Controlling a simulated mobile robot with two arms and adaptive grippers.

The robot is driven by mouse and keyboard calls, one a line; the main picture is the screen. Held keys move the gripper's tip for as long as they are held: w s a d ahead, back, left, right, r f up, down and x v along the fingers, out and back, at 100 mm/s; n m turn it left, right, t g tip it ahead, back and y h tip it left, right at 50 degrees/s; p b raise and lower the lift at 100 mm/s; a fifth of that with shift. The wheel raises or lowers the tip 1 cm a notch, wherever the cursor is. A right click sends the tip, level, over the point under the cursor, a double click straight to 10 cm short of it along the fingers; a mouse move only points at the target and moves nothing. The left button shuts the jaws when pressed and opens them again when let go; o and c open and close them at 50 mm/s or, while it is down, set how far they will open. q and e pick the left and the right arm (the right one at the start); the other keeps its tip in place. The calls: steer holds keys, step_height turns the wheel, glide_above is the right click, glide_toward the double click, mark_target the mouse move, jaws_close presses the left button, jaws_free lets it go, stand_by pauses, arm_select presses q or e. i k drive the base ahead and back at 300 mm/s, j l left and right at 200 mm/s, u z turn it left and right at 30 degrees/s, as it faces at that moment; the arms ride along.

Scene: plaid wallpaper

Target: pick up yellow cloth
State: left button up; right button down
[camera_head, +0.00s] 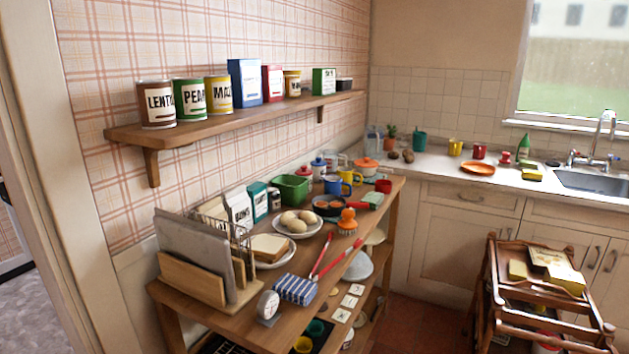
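A flat yellow piece (567,280) that looks like a folded cloth lies on the top of the wooden trolley (545,339) at the lower right. Its material is too small to be sure of. A smaller yellow block (517,269) lies to its left, and a pale yellowish flat item (547,256) lies behind it. Another yellow piece (532,174), like a sponge, is on the counter left of the sink. Neither of my grippers is in view.
A wooden table (224,327) crowded with crockery, eggs, bread and a blue striped cloth (295,289) stands left of centre. A shelf (250,114) of tins hangs above it. Red-tiled floor (425,325) is free between table and trolley. The sink (592,181) is at the right.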

mark_target(516, 270)
steer(key=z, duration=1.3)
steer(key=k, duration=0.15)
